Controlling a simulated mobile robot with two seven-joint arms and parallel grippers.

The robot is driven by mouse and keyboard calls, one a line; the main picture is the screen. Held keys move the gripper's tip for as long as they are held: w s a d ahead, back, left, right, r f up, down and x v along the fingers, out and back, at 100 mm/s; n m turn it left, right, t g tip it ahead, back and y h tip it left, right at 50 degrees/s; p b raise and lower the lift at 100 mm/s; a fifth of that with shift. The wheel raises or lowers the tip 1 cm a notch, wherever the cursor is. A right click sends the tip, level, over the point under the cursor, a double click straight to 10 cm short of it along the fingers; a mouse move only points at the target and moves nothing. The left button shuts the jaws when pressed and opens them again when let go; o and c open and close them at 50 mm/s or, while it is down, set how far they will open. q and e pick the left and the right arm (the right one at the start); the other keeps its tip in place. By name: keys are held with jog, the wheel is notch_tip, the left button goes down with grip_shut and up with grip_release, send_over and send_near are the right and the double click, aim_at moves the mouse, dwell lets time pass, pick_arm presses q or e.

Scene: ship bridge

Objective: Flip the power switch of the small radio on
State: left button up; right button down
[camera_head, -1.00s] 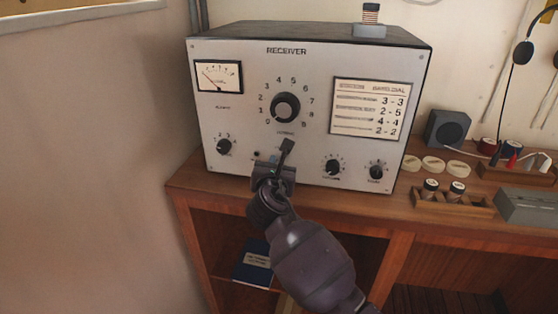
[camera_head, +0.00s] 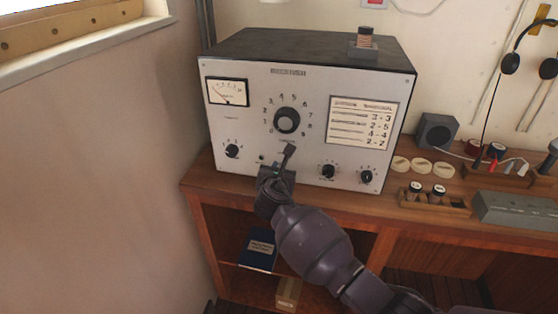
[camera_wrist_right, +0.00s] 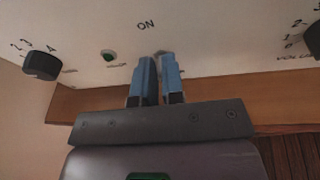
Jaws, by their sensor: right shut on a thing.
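The radio is a box with a pale front and dark top, the receiver (camera_head: 240,125), standing on a wooden shelf unit. My right gripper (camera_head: 283,163) is at the lower middle of its front panel, below the big dial. The right wrist view shows its two blue fingers (camera_wrist_right: 159,75) close together at the panel, under the printed word ON. They are shut on the power switch (camera_wrist_right: 160,55), which is mostly hidden between the fingertips, so its position cannot be told. A small green lamp (camera_wrist_right: 109,55) sits left of it. My left gripper is not in view.
Knobs (camera_head: 232,151) flank the gripper on the panel. A small part stands on the radio's top (camera_head: 363,43). To the right are a dark speaker (camera_head: 436,132), pale discs, a wooden holder (camera_head: 434,205) and a grey box (camera_head: 515,212). A blue book (camera_head: 258,250) lies on the shelf below.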

jog(key=shift+s+a+f+g+p, duration=0.25)
jog(key=shift+g+p, duration=0.25)
jog(key=shift+p, duration=0.3)
jog(key=shift+r+p, duration=0.15)
jog(key=shift+p, duration=0.3)
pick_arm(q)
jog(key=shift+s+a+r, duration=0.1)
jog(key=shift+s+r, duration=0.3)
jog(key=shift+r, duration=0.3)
pick_arm(e)
jog(key=shift+w+g+y, duration=0.1)
jog(key=shift+g+y, duration=0.2)
jog(key=shift+g, duration=0.7)
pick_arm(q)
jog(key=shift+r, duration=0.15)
pick_arm(e)
jog(key=c, duration=1.2)
grip_release()
jog(key=shift+c, duration=0.2)
jog(key=shift+d+r, duration=0.15)
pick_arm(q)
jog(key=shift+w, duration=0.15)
pick_arm(e)
jog(key=v, duration=1)
jog(key=shift+s+r, duration=0.2)
jog(key=shift+s, duration=0.1)
